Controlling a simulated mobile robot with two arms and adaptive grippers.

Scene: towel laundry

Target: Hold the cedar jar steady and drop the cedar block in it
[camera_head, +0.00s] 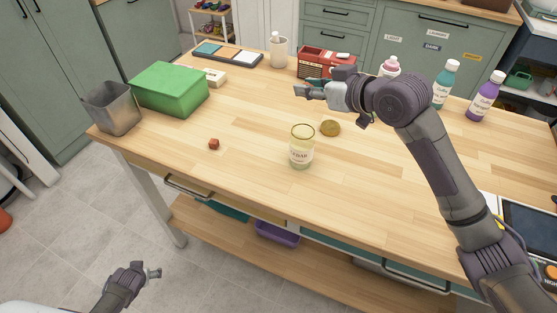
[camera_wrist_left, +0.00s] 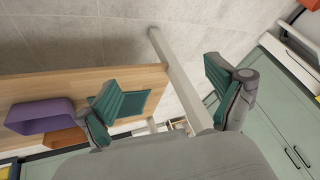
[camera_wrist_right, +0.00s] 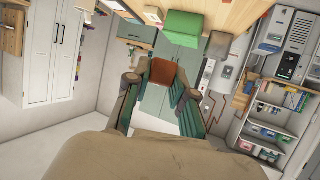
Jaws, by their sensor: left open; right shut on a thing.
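The cedar jar (camera_head: 301,155), glass with a white label, stands upright and uncovered on the table's front half. A round yellow-brown lid (camera_head: 330,128) lies just behind it. A small reddish-brown cube (camera_head: 213,144), apparently a cedar block, lies on the table left of the jar. My right gripper (camera_head: 300,90) is above the table behind the jar, pointing left. In the right wrist view it is shut on a reddish-brown block (camera_wrist_right: 165,72); the head view barely shows this block. My left gripper (camera_head: 153,272) is open and empty, low in front of the table; its spread fingers show in the left wrist view (camera_wrist_left: 168,88).
A green box (camera_head: 168,88) and grey bin (camera_head: 112,108) stand at the table's left end. The table around the jar is mostly clear.

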